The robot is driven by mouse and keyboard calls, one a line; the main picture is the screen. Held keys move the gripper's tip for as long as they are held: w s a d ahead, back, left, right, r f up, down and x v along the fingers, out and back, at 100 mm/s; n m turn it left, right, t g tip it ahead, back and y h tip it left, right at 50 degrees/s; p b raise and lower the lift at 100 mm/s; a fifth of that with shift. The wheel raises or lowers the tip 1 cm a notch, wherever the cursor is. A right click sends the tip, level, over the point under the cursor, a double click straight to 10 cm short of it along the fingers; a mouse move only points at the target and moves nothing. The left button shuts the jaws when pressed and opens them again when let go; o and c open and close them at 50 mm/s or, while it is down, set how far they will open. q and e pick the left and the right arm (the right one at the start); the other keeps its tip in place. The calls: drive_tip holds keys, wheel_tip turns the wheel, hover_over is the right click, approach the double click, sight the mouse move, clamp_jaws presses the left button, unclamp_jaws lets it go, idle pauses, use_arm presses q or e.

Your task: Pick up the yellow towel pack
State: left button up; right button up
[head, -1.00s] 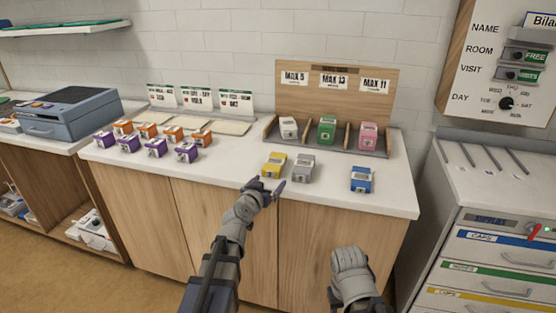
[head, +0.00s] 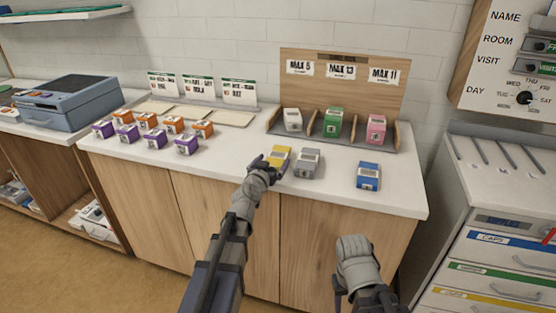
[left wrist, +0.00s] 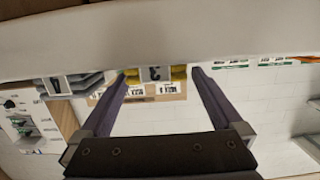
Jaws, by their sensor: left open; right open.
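The yellow towel pack (head: 281,156) lies on the white counter in the head view, left of a grey pack (head: 308,162). My left gripper (head: 267,167) is open at the near side of the yellow pack and hides its lower left part. In the left wrist view the yellow pack (left wrist: 155,73) shows between the tips of the two open fingers, with the grey pack (left wrist: 75,83) to the left. I cannot tell whether the fingers touch the pack. My right gripper (head: 354,262) is open and empty, low in front of the cabinet.
A blue pack (head: 368,175) lies further right. A wooden rack (head: 342,90) behind holds white (head: 293,120), green (head: 333,123) and pink (head: 376,129) packs in separate bays. Several orange and purple packs (head: 186,144) stand on the left. The counter's front middle is mostly clear.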

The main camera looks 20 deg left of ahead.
sight(278, 157)
use_arm(q)
drive_tip(key=shift+w+f, duration=0.3)
drive_tip(key=shift+w, duration=0.2)
drive_tip(key=w+b, duration=0.1)
drive_tip(key=w+f, duration=0.1)
drive_tip(key=w, duration=0.1)
drive_tip(key=shift+w+d+f+b, duration=0.1)
drive_tip(key=shift+w+d+b, duration=0.15)
drive_tip(key=shift+b, duration=0.1)
drive_tip(key=shift+w, duration=0.4)
drive_tip(key=shift+s, duration=0.1)
drive_tip(key=shift+c, duration=0.2)
drive_tip(key=c, duration=1.2)
